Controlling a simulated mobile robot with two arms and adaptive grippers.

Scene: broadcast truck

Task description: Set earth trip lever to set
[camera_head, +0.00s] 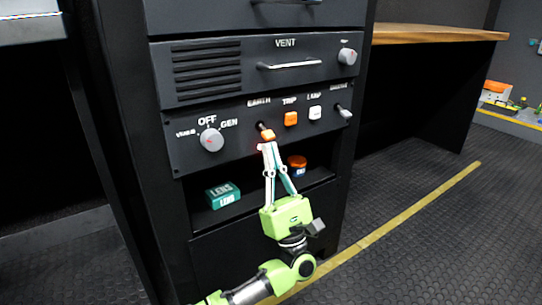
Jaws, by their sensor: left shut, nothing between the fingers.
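The earth trip lever (267,133) has an orange tip and sits below the EARTH label on the dark control panel (240,151). My left gripper (267,146) comes up from below. It is shut with nothing held, and its fingertips are right at the lever's orange tip, seemingly touching it. The fingertips hide part of the area below the lever. Whether the lever is at set cannot be read. My right gripper is not in view.
The panel also has an OFF/GEN rotary knob (211,139), an orange TRIP button (291,118), a white button (315,112) and a grey toggle (343,111). Below, an open shelf holds a green LENS box (223,195) and an orange-and-blue item (298,165).

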